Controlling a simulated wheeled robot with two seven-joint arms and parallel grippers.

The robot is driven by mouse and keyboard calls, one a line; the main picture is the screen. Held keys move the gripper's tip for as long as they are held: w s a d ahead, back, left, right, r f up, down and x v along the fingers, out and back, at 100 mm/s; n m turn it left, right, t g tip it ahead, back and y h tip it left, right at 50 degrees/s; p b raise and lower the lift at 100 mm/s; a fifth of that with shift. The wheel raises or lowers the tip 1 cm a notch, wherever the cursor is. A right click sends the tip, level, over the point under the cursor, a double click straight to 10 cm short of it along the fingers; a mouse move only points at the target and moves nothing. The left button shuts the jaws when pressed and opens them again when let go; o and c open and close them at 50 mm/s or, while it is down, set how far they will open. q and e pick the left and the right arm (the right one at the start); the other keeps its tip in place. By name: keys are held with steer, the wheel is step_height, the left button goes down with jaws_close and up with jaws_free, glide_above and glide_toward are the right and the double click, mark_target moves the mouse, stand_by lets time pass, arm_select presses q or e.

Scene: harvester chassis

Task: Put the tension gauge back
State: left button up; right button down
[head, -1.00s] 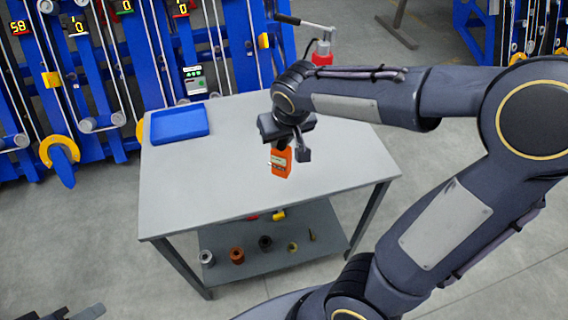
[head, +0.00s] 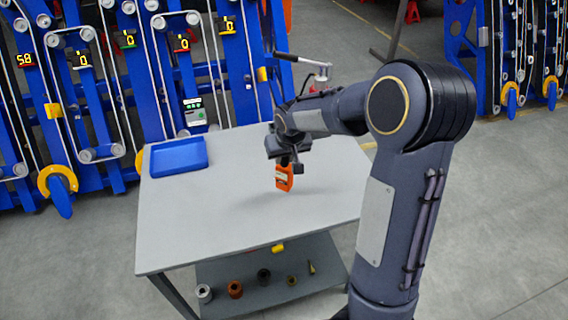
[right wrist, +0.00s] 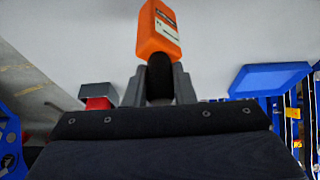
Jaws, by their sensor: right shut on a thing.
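The orange tension gauge (head: 284,178) is in my right gripper (head: 288,160), held above the grey table top. In the right wrist view the gauge (right wrist: 160,32) points away from the fingers (right wrist: 159,85), which are closed around its dark end. A blue tray (head: 179,156) lies at the table's back left corner, left of the gauge and apart from it. No object shows in the tray. It also shows in the right wrist view (right wrist: 268,79). My left gripper is not in view.
The grey table (head: 215,215) is clear between gauge and tray. Its lower shelf (head: 240,272) holds several small spools and parts. A blue machine frame (head: 110,90) with lit displays stands behind. A lever tool (head: 318,70) rises behind my right arm.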

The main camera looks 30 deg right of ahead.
mark_target(284, 164)
steer(key=shift+w+d+f, duration=0.1)
steer(key=shift+w+f, duration=0.25)
steer(key=shift+f, duration=1.65)
steer(key=c, duration=1.2)
jaws_free()
steer(key=shift+r, duration=0.25)
steer(key=v, duration=1.1)
steer(key=s+a+y, duration=0.2)
steer(key=s+a, duration=0.3)
steer(key=s, duration=0.7)
steer(key=s+a+n+t+y, duration=0.1)
steer(key=s+a, duration=0.4)
steer(key=s, duration=0.8)
steer(key=shift+a+y+b, duration=0.35)
steer(key=shift+a+y, duration=0.05)
steer(key=shift+y, duration=0.5)
